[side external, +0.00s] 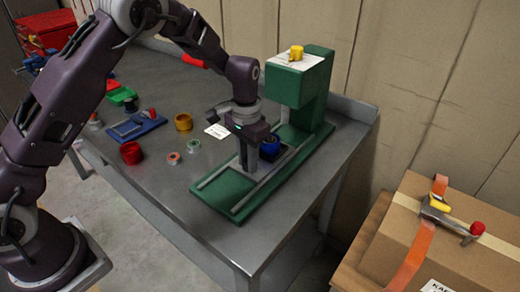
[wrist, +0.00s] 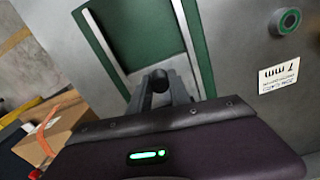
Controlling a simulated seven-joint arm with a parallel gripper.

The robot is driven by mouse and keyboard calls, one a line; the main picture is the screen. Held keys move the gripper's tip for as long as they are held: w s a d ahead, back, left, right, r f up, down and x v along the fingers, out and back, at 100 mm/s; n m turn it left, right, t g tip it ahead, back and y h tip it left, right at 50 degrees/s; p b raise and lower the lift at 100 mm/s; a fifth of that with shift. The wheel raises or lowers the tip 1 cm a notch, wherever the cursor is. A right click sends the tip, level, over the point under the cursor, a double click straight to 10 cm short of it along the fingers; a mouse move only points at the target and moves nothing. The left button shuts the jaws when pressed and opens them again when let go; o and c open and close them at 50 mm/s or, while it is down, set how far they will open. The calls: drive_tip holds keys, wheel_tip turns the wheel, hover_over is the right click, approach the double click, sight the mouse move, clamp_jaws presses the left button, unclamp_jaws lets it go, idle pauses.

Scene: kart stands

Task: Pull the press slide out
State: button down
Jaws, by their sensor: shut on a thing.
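The green press (side external: 296,85) stands on the grey bench, its long base reaching toward the front with two pale rails (side external: 222,178). The dark press slide (side external: 278,155) sits between the rails below the press head and carries a blue ring-like part (side external: 269,146). My gripper (side external: 248,168) points down at the front of the slide, its fingers shut on it. In the wrist view my gripper (wrist: 160,92) is between the rails (wrist: 108,45), with bare green base (wrist: 138,35) beyond. The fingers hide the gripped part; most of the slide is hidden in the wrist view.
A yellow part (side external: 296,52) lies on a white sheet atop the press. Several coloured rings, including a red one (side external: 131,153), and a blue fixture (side external: 137,126) lie left on the bench. The front rail stretch is clear.

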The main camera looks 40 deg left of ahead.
drive_tip(key=s, duration=0.8)
drive_tip(key=shift+s, duration=0.25)
drive_tip(key=c, duration=1.3)
unclamp_jaws()
drive_tip(key=shift+o, duration=0.5)
wheel_tip(320, 180, up, 7)
drive_tip(key=shift+r, duration=0.1)
wheel_tip(320, 180, up, 6)
drive_tip(key=shift+f, duration=0.1)
